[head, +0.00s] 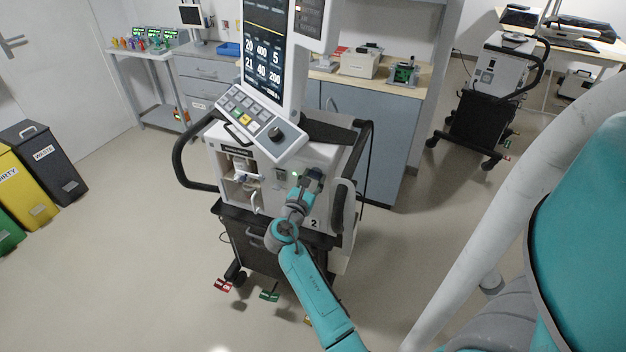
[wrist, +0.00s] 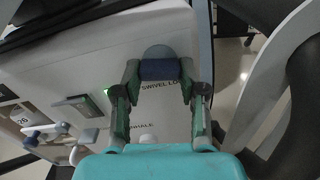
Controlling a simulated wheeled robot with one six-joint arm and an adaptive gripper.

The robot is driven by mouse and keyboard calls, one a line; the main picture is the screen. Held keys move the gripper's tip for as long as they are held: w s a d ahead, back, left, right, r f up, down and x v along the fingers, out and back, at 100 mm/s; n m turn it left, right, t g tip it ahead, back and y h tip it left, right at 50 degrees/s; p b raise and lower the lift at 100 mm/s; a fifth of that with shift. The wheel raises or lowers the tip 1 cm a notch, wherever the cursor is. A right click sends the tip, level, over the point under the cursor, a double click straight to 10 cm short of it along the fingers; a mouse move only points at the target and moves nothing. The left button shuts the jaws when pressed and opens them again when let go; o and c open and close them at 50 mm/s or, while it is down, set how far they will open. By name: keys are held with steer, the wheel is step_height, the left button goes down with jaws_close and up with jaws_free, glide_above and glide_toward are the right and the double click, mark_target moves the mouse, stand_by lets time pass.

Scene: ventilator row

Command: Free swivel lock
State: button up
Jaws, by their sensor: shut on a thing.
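The swivel lock is a dark blue knob (wrist: 160,69) with a grey rounded piece behind it, on the white ventilator front. The label "SWIVEL LO…" is printed beside it, partly covered by a finger. My gripper (wrist: 160,74) has one finger on each side of the blue knob and is shut on it. In the head view my gripper (head: 311,181) is at the front of the ventilator (head: 318,212), right of its open compartment. The knob is mostly hidden there by my gripper. A small green light (wrist: 107,91) shows left of the fingers.
The ventilator's screen (head: 268,45) and keypad (head: 256,118) overhang the panel. Black side handles (head: 183,165) curve out at both sides. Red (head: 223,285) and green (head: 269,296) pedals stick out at the cart's foot. Bins (head: 50,165) stand far left; the floor between is clear.

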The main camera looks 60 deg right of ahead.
steer(key=shift+w+r+m, duration=0.1)
steer(key=shift+m, duration=3.8)
steer(key=shift+w+r+m, duration=0.1)
steer(key=shift+m, duration=3.8)
steer(key=o, duration=1.1)
steer(key=shift+o, duration=0.2)
steer(key=s+a, duration=0.1)
steer(key=a, duration=1.1)
steer(key=shift+s, duration=0.3)
